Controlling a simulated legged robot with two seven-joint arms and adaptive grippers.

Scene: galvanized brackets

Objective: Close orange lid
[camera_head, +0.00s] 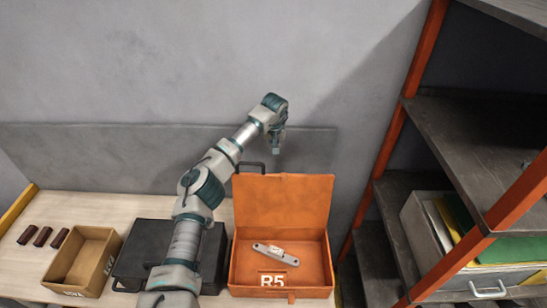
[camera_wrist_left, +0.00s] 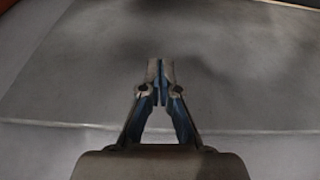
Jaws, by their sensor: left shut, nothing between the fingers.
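An orange box marked R5 (camera_head: 262,279) stands on the table with its orange lid (camera_head: 284,200) raised upright at the back. A grey metal bracket (camera_head: 275,254) lies inside the box. My left gripper (camera_head: 276,150) is above and behind the lid's top edge, pointing down and apart from it as far as I can tell. In the left wrist view the gripper (camera_wrist_left: 161,68) has its fingers together with nothing between them, in front of a grey surface. My right gripper is not in view.
A black case (camera_head: 150,249) stands left of the orange box, partly behind my arm. A cardboard box (camera_head: 83,262) and several dark brown blocks (camera_head: 42,236) sit further left. A shelf rack with orange posts (camera_head: 391,145) rises at the right. A grey wall (camera_head: 130,70) is behind.

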